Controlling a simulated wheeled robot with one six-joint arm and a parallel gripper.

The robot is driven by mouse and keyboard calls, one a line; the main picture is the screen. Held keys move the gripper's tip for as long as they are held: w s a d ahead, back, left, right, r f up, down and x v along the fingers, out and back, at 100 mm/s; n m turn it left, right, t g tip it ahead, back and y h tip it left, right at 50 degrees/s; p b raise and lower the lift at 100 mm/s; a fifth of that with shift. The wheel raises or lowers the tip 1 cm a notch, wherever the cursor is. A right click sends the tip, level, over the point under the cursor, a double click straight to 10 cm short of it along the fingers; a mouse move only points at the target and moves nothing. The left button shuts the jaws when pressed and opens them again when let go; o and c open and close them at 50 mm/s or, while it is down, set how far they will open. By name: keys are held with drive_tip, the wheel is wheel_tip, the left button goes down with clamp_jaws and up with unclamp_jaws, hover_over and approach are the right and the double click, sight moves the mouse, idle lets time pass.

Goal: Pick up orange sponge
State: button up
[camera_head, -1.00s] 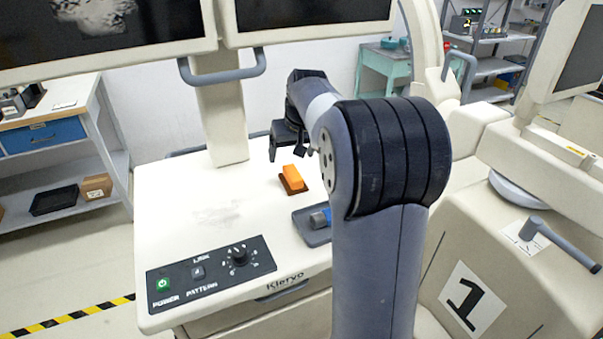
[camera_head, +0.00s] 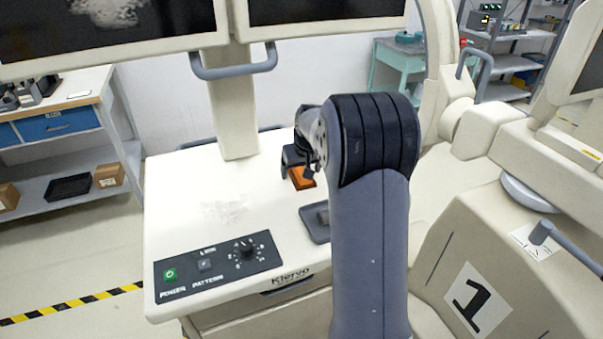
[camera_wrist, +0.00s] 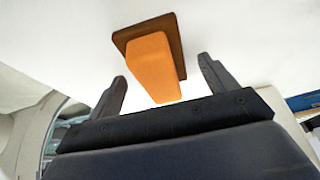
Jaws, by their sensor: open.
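The orange sponge (camera_wrist: 154,70) sits on a flat brown base (camera_wrist: 178,44) on the white cart top. In the wrist view it stands between and just beyond the two spread fingers of my gripper (camera_wrist: 163,90), with free space on both sides. My gripper is open and empty. In the head view the sponge (camera_head: 301,176) is partly hidden behind my gripper (camera_head: 297,166) and arm, which hang close above it at the cart's back right.
A grey tray (camera_head: 313,226) lies on the cart top in front of the sponge, partly hidden by my arm. A control panel (camera_head: 218,265) with a knob is at the front. Monitors (camera_head: 110,30) hang above the back. The cart top's left is clear.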

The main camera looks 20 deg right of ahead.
sight(302, 168)
drive_tip(key=shift+c, duration=0.2)
drive_tip(key=c, duration=1)
drive_tip(key=shift+c, duration=0.2)
wheel_tip(302, 168, up, 10)
drive_tip(key=shift+f, duration=0.1)
drive_tip(key=o, duration=0.4)
drive_tip(key=shift+c, duration=1.4)
drive_tip(key=shift+a, duration=0.1)
